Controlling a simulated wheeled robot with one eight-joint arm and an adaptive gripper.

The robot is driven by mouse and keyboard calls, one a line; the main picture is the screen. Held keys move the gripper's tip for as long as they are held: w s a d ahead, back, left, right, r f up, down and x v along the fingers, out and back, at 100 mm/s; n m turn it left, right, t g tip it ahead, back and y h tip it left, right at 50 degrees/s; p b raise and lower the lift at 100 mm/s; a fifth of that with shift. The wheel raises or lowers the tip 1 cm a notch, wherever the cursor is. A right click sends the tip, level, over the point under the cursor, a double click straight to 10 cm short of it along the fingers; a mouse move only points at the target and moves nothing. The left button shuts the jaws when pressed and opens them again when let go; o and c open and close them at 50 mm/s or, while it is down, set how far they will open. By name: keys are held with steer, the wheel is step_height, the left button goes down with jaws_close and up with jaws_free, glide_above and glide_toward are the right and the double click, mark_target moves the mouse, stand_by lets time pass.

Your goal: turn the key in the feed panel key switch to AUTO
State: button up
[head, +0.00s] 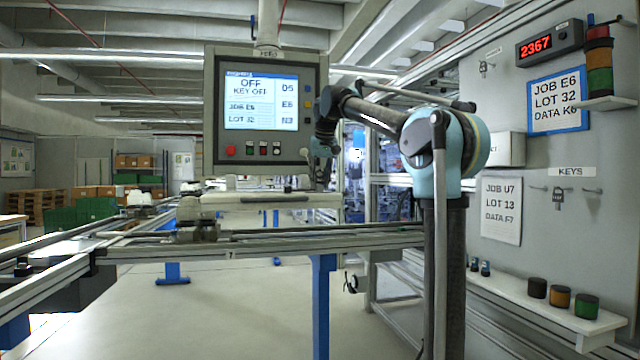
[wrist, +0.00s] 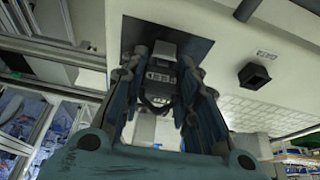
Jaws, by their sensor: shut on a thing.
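The feed panel (head: 213,140) hangs in the middle of the head view. Its screen (head: 260,100) reads OFF, KEY OFF. My arm reaches to the panel's right edge, where my gripper (head: 325,142) is small and partly hidden. In the wrist view my gripper (wrist: 163,84) has its two fingers close around a small grey piece, seemingly the key (wrist: 160,72), in front of a dark square plate (wrist: 196,45) on the pale panel side. The fingers cover much of this piece, so its angle and the switch markings cannot be read.
A small black square fitting (wrist: 254,76) sits right of the plate. Other keys hang on wall hooks, one under the KEYS sign (head: 558,198). A conveyor rail (head: 270,242) runs below the panel. A shelf (head: 540,308) with coloured caps is at the lower right.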

steer(key=shift+w+a+m+h, duration=0.1)
steer(key=shift+m+h, duration=0.2)
steer(key=shift+m, duration=0.4)
steer(key=shift+m+h, duration=0.4)
steer(key=shift+m, duration=0.8)
steer(key=m+h, duration=0.1)
steer(key=m, duration=0.3)
steer(key=shift+h, duration=0.4)
steer(key=o, duration=0.6)
steer(key=shift+m, duration=0.5)
steer(key=o, duration=0.5)
steer(key=shift+f, duration=0.1)
steer(key=o, duration=0.5)
